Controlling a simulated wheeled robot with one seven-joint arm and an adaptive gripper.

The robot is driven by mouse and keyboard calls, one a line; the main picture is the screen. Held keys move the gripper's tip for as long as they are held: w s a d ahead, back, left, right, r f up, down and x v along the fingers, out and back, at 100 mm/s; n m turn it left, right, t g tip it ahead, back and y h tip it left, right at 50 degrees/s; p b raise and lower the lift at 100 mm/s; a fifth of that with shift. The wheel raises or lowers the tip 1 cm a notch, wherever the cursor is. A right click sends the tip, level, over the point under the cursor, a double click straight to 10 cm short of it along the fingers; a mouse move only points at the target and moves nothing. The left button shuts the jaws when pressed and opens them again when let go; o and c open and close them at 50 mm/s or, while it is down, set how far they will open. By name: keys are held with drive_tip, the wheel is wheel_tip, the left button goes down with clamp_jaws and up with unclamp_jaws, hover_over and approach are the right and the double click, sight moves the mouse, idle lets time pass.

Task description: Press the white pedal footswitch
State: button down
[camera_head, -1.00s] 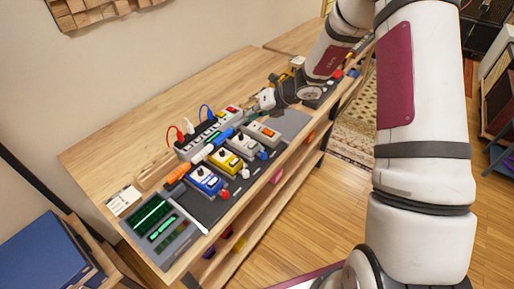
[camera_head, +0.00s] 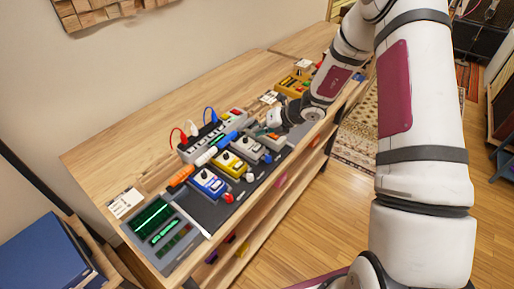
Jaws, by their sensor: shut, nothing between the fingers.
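A row of effect pedals lies on a dark board on the wooden table. The blue pedal (camera_head: 209,183) is nearest, then the yellow pedal (camera_head: 231,165), then a pale grey-white pedal (camera_head: 250,149). I cannot tell for sure which pale pedal is the white one. My gripper (camera_head: 273,122) is shut and empty, low over the far end of the row; whether it touches a pedal cannot be told. Its fingertips are small and partly hidden.
A power strip (camera_head: 196,147) with red, white and blue plugs stands behind the pedals. Orange and blue tools lie between. A device with a green screen (camera_head: 153,218) is at the near end. A yellow box (camera_head: 294,84) stands beyond my gripper. Bare table lies behind the strip.

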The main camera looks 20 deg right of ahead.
sight(259, 146)
drive_tip(key=shift+f+b, duration=0.45)
drive_tip(key=shift+f, duration=1.35)
drive_tip(key=shift+f, duration=0.1)
drive_tip(key=shift+f, duration=0.3)
drive_tip(key=shift+f, duration=0.5)
idle(0.7)
idle(0.3)
drive_tip(key=shift+r, duration=0.9)
drive_tip(key=shift+r+p, duration=0.75)
drive_tip(key=shift+r, duration=1.75)
